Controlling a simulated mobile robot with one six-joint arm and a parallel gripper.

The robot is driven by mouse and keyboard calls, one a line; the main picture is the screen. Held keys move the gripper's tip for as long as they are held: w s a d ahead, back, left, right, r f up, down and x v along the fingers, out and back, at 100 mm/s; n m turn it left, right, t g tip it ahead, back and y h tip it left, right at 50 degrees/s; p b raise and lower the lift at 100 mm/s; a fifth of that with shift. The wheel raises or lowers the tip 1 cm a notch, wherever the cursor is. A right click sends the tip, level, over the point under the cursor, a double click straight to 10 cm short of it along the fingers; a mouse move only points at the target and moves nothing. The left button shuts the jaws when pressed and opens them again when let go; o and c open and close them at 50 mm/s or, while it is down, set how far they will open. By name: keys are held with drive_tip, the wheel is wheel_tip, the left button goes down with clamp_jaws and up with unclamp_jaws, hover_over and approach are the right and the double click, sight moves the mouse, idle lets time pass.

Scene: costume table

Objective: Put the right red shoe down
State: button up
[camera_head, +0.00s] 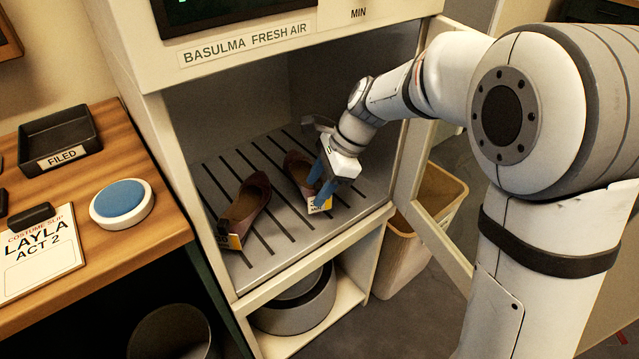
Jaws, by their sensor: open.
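Two dark red shoes stand on the slatted floor of the open cabinet (288,247). The left red shoe (245,205) lies at an angle, with a yellow tag at its near end. The fingers cover part of that shoe. I cannot tell whether they touch it.
The cabinet's side walls and its open door (432,225) on the right bound the space around my arm. A wooden counter (115,225) at left holds a black tray (60,140), a blue button (122,202) and a costume slip (40,252). A bin (420,230) stands right of the cabinet.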

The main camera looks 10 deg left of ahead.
drive_tip(key=p+v, duration=0.3)
drive_tip(key=v, duration=0.4)
drive_tip(key=shift+r, duration=0.3)
drive_tip(key=shift+d, duration=0.1)
